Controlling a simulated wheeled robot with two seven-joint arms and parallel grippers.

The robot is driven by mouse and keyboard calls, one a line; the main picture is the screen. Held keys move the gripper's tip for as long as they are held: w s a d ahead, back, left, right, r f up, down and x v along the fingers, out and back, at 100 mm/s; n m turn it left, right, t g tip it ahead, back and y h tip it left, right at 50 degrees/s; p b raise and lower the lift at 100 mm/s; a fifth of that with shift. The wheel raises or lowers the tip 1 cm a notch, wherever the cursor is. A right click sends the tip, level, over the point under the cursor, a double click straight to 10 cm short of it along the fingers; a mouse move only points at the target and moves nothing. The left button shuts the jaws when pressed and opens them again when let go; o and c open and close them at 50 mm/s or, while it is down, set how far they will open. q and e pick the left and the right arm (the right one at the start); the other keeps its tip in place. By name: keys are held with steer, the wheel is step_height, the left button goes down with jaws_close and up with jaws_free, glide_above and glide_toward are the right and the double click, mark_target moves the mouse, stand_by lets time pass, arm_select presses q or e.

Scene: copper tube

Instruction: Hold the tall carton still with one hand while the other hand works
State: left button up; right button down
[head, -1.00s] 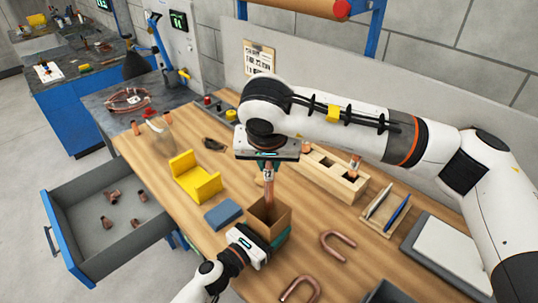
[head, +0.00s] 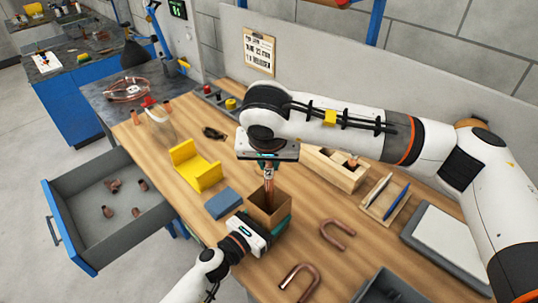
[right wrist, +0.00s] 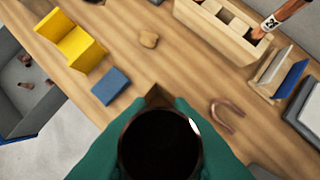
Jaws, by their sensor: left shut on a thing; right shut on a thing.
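The tall carton (head: 282,209) is an open-topped brown box standing upright near the front of the wooden table. My left gripper (head: 268,225) is shut on its lower part, with a teal finger along its right side. My right gripper (head: 268,163) is above the carton, shut on an upright copper tube (head: 269,183). The tube's lower end is at or inside the carton's opening; the exact depth is hidden. In the right wrist view the tube (right wrist: 160,145) shows end-on as a dark round mouth between teal fingers, covering most of the carton (right wrist: 157,94).
A yellow cradle (head: 193,166) and blue block (head: 223,203) lie to the left. A wooden rack (head: 335,168) holding a copper tube stands behind right. Copper U-bends (head: 337,234) lie to the right. An open drawer (head: 100,260) juts out at the left.

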mark_target(270, 180)
steer(key=shift+f, duration=3.6)
steer(key=shift+d, duration=0.1)
steer(key=shift+d, duration=1.1)
steer(key=c, duration=1.2)
jaws_free()
steer(key=v, duration=1.2)
steer(key=shift+w, duration=0.1)
